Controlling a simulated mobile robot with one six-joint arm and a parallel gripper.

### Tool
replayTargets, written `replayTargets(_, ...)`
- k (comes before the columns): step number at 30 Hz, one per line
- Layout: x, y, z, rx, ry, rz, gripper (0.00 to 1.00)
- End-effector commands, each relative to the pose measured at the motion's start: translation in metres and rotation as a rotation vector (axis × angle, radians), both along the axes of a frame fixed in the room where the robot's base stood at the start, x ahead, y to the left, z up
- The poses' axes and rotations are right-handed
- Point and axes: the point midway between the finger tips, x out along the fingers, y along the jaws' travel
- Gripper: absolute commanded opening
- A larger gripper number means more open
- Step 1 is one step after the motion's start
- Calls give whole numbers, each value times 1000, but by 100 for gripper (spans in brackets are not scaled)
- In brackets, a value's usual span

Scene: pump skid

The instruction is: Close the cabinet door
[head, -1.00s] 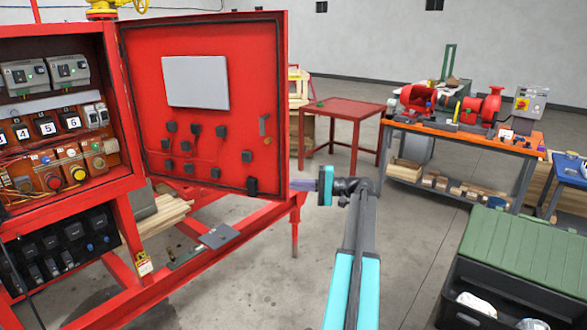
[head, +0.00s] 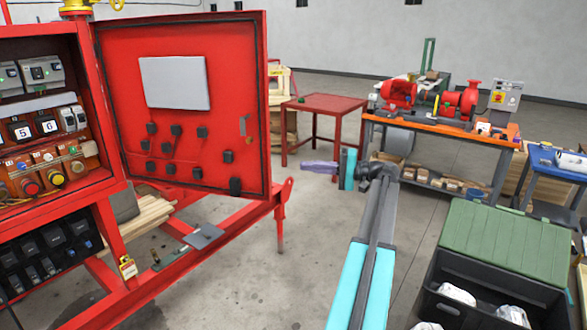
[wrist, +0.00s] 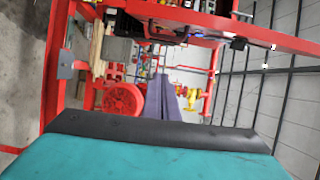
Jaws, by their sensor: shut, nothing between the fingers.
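The red cabinet door (head: 220,75) stands wide open in the head view, its inner face toward me. It is hinged at the right side of the red cabinet (head: 85,100), whose breakers and buttons are exposed. My gripper (head: 305,166) is shut and empty. It points left, to the right of the door's free edge and near its lower corner, with a visible gap in the picture. In the wrist view the shut purple-grey fingers (wrist: 162,98) point into the scene, and a red frame with dark panels shows along the top.
A red skid frame (head: 230,237) runs below the door, with a grey plate (head: 204,236) on it. A red table (head: 322,103) and an orange workbench (head: 430,133) stand behind. A black crate with a green lid (head: 505,240) is at right. Bare floor lies between.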

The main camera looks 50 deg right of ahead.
Motion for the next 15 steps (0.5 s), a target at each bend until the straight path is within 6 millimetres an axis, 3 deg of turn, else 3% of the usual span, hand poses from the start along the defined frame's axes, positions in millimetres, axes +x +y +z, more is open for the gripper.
replayTargets(15, 55, 27, 2, 0, 1, 2, 0)
